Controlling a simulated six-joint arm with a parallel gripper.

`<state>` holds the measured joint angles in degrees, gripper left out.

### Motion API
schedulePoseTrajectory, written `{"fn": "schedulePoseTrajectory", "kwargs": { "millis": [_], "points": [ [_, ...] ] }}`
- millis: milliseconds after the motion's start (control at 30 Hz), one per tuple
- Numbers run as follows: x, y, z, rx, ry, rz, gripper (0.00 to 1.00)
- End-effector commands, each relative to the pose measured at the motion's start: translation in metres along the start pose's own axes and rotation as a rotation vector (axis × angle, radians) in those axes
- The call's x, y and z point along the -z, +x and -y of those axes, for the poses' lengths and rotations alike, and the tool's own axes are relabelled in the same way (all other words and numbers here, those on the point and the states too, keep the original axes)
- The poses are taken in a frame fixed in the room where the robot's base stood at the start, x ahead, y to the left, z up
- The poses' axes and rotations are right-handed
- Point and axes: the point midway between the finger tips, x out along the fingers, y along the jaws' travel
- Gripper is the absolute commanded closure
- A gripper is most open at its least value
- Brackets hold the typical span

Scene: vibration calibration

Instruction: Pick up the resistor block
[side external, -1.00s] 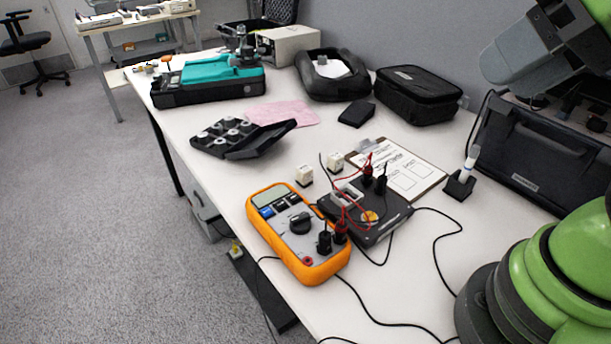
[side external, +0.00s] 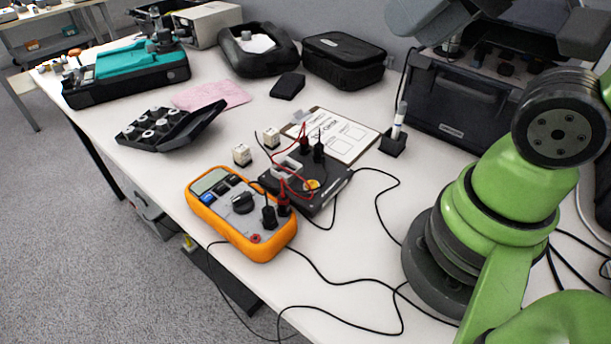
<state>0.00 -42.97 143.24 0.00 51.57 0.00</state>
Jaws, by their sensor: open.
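Two small cream blocks with dark bases stand on the white table, just behind the orange multimeter and left of a black test box (side external: 325,192). The nearer block (side external: 242,154) is on the left, and the other block (side external: 271,138) is a little behind it to the right. Either could be the resistor block; their markings are too small to read. Both stand upright and apart, with nothing touching them from above. My green arm is at the right, well away from the blocks. I cannot make out my gripper's fingers in this view.
The orange multimeter (side external: 243,215) and red and black leads lie near the blocks. A black case of round pieces (side external: 165,128), a pink cloth (side external: 212,95), a clipboard (side external: 360,140) and a pen holder (side external: 394,146) surround them. Black cables cross the table front.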

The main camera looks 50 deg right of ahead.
Motion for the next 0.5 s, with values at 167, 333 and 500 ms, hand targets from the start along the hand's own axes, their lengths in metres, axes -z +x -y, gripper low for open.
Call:
{"fn": "schedulePoseTrajectory", "kwargs": {
  "millis": [167,333,500],
  "points": [
    [0.000,0.000,0.000,0.000,0.000,0.000,0.40],
    [0.000,0.000,0.000,0.000,0.000,0.001,0.40],
    [0.018,0.004,0.007,-0.017,-0.021,0.036,0.40]
  ]
}}
